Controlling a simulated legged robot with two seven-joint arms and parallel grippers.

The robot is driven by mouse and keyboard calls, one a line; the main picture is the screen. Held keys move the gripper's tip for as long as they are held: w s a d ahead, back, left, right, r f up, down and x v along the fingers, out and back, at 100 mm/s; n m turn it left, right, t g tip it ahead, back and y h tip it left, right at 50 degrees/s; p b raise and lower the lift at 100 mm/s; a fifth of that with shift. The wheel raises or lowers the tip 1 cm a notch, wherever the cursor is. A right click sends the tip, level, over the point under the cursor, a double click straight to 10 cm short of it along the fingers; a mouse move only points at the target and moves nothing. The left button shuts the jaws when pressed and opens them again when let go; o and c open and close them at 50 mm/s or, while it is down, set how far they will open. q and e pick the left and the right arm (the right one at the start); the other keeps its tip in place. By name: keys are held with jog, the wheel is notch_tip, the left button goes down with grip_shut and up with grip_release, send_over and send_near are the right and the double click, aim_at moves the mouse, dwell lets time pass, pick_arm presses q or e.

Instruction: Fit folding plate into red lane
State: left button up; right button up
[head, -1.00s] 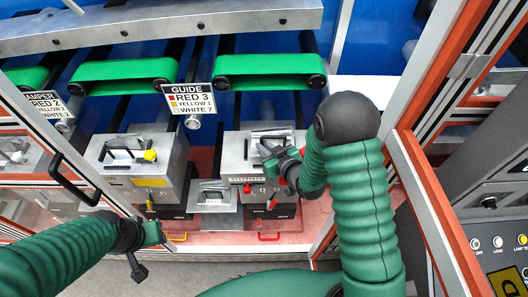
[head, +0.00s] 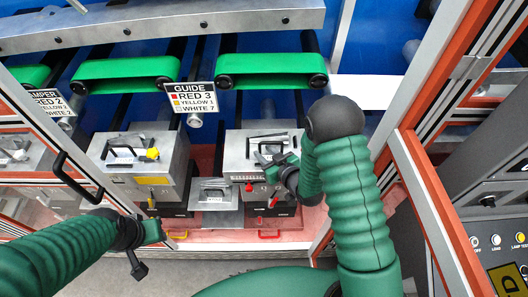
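A grey metal block (head: 238,168) with a red knob (head: 249,187) stands at centre right. On its top is a flat metal piece with a dark bar (head: 268,137); I cannot tell if this is the folding plate. My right gripper (head: 266,162) is at the block's front top edge, just below that piece. Its fingers are small and partly overlap, so its opening is unclear. A similar block (head: 112,163) with a yellow knob stands to the left. My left gripper (head: 146,249) is at lower left, fingers apart, empty, away from the blocks.
A sign (head: 190,97) reads GUIDE, RED 3, YELLOW 1, WHITE 7. Green belt rollers (head: 270,70) run behind the blocks. A small metal stand (head: 214,196) sits between the blocks. An orange-edged frame post (head: 432,190) stands right of my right arm; an open door with a black handle is at left.

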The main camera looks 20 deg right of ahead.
jog(key=s+d+r+m+g+h+p, duration=0.15)
jog(key=s+r+g, duration=0.4)
jog(key=s, duration=0.55)
jog(key=s+d+r+m+g+h+p, duration=0.1)
jog(key=s+r+m+g+h+p, duration=0.1)
jog(key=s+r+g, duration=0.65)
notch_tip(320, 180, down, 13)
jog(key=s+t+b, duration=0.2)
jog(key=t+b, duration=0.1)
jog(key=b, duration=0.7)
jog(key=shift+t, duration=0.3)
jog(key=shift+s+d+r+n, duration=0.1)
jog(key=shift+s+d+n, duration=0.05)
jog(key=shift+d+n, duration=0.1)
